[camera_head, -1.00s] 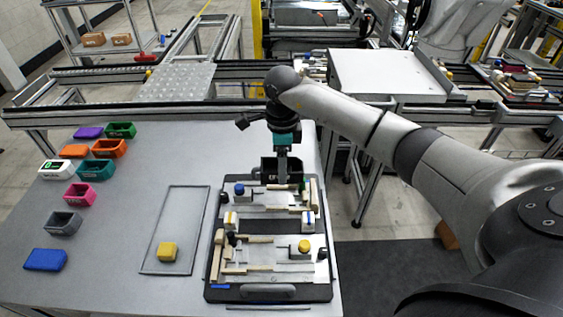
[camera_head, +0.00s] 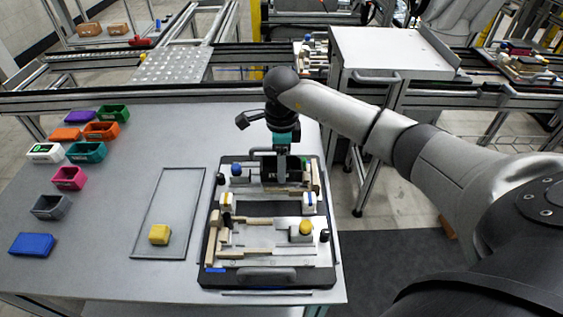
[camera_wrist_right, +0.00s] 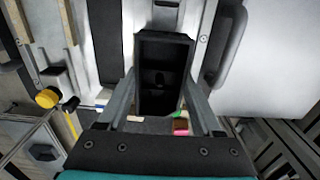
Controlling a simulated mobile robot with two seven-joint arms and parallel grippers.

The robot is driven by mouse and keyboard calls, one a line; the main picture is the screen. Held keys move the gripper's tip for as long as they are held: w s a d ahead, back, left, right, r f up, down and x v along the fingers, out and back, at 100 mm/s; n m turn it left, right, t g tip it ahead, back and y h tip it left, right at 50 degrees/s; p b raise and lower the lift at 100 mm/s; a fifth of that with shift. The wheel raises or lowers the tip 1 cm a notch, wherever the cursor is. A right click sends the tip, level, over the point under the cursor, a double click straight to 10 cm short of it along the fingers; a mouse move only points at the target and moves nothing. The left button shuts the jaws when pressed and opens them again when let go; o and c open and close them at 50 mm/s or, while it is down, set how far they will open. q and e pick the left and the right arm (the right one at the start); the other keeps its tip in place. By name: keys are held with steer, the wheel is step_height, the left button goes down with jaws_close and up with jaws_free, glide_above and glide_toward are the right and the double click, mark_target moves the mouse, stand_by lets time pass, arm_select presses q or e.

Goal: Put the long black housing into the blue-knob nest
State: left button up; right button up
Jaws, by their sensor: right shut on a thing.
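My right gripper (camera_head: 283,163) is shut on the long black housing (camera_head: 293,170), at the far end of the dark-edged pallet. In the right wrist view the housing (camera_wrist_right: 163,75) is an open black box between the two fingers. The blue knob (camera_head: 236,169) stands just left of it, marking the nest in the far half of the pallet. The housing overlaps that nest in the head view; I cannot tell whether it touches the nest floor. The near nest has a yellow knob (camera_head: 305,228), also in the wrist view (camera_wrist_right: 47,98). My left gripper is not in view.
A yellow block (camera_head: 159,234) lies in a shallow tray (camera_head: 145,240) left of the pallet. Several coloured bins and blocks, including a grey bin (camera_head: 50,207), stand at the table's left. Wooden strips and small posts rise around the nests. The pallet has a near handle (camera_head: 266,275).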

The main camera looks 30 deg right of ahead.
steer(key=shift+f, duration=0.1)
steer(key=shift+f+b, duration=0.85)
steer(key=shift+f, duration=0.05)
steer(key=o, duration=1.5)
steer(key=shift+o, duration=0.2)
steer(key=shift+r, duration=0.15)
step_height(320, 180, up, 15)
steer(key=p, duration=0.1)
